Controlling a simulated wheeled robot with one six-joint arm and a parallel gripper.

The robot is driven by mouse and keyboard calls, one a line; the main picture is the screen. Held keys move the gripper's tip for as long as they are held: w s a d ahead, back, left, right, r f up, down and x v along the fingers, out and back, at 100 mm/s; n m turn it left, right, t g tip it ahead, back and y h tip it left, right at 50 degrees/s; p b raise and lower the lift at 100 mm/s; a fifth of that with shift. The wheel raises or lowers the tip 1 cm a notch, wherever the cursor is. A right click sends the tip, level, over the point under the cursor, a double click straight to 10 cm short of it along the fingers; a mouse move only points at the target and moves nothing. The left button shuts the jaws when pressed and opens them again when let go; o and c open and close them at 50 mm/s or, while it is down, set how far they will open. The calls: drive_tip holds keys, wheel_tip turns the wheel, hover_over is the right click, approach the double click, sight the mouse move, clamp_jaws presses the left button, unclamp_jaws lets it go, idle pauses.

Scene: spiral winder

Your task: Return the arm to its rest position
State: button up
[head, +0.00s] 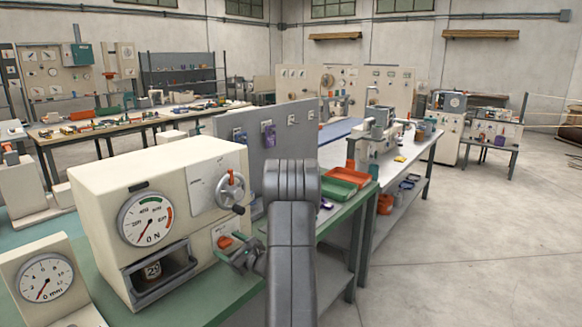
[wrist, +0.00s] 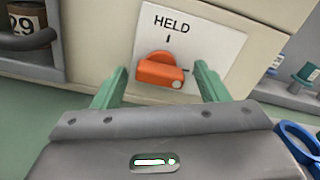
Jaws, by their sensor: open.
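My gripper (wrist: 160,80) is open, with one green finger on each side of an orange knob (wrist: 163,71) in the wrist view. The knob sits on a white plate marked HELD, on the front of a cream machine. I cannot tell whether the fingers touch it. In the head view my gripper (head: 240,254) is at the lower right front of the cream machine (head: 130,175), close to the orange knob (head: 225,242). My dark grey arm reaches up the middle of the head view and hides part of the bench behind it.
The machine has a dial (head: 145,219), a handwheel (head: 230,191) and a recess holding a brown spool marked 29 (head: 152,270). A smaller gauge (head: 45,278) stands at left. Green and orange trays (head: 347,176) lie beyond my arm. The floor at right (head: 480,240) is clear.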

drive_tip(key=n+p, duration=0.3)
drive_tip(key=n, duration=0.2)
drive_tip(key=shift+r, duration=0.15)
drive_tip(key=n+p, duration=0.5)
drive_tip(key=p, duration=0.2)
drive_tip(key=shift+s+d+n, duration=0.1)
drive_tip(key=shift+d+n, duration=0.1)
drive_tip(key=shift+n, duration=0.2)
drive_tip(key=shift+s+d+f, duration=0.3)
drive_tip(key=shift+d, duration=0.15)
drive_tip(key=shift+s+d+r+b, duration=0.15)
drive_tip(key=shift+s+d+b, duration=0.2)
drive_tip(key=shift+s+d, duration=0.05)
